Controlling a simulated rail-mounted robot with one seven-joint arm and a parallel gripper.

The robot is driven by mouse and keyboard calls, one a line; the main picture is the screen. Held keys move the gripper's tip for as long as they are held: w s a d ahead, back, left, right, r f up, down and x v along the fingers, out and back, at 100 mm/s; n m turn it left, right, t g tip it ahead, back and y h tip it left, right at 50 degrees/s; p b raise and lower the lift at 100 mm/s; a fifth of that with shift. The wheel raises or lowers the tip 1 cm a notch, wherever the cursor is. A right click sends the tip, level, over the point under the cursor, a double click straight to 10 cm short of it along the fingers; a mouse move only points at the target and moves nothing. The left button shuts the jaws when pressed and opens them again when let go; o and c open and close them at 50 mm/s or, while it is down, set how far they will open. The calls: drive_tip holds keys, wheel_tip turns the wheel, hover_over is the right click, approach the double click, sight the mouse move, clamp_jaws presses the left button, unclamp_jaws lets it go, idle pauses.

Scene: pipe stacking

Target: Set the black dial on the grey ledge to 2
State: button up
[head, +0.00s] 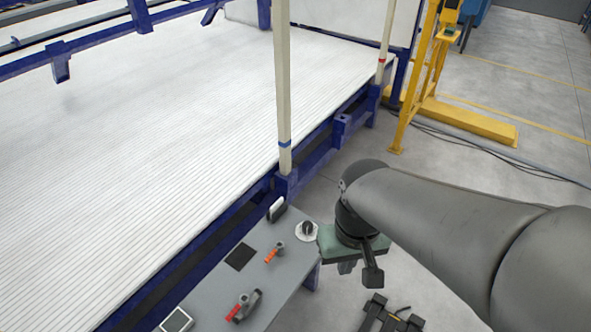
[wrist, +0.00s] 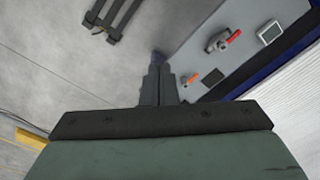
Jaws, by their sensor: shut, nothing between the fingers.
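The black dial (head: 307,229) stands on a round white base at the right edge of the grey ledge (head: 217,287). Its pointer reading is too small to make out. My gripper (head: 346,269) is just right of the dial and apart from it in the head view, beyond the ledge's edge. In the wrist view my gripper's fingers (wrist: 158,62) are together and empty. I cannot make out the dial in the wrist view; the gripper may hide it.
The ledge carries an orange-handled valve (head: 275,252), a red-handled valve (head: 243,305), a black square (head: 240,256), a white-framed square (head: 176,321) and an upright switch-like part (head: 276,210). A blue-framed pipe rack (head: 130,120) lies behind. Dark fixtures (head: 388,316) stand on the floor.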

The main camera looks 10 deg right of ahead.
drive_tip(key=o, duration=0.5)
drive_tip(key=shift+w+f, duration=0.1)
drive_tip(key=o, duration=0.8)
drive_tip(key=shift+n, duration=0.4)
drive_tip(key=w+b, duration=0.1)
drive_tip(key=w+f+b, duration=0.1)
drive_tip(key=w, duration=0.1)
drive_tip(key=w+f+b, duration=0.1)
drive_tip(key=w+b, duration=0.1)
drive_tip(key=shift+c, duration=0.2)
drive_tip(key=n+b, duration=0.5)
drive_tip(key=b, duration=1.4)
hover_over(307, 225)
wheel_tip(307, 225, down, 23)
wheel_tip(307, 225, down, 17)
drive_tip(key=b, duration=0.4)
drive_tip(key=shift+r, duration=0.15)
drive_tip(key=c, duration=1)
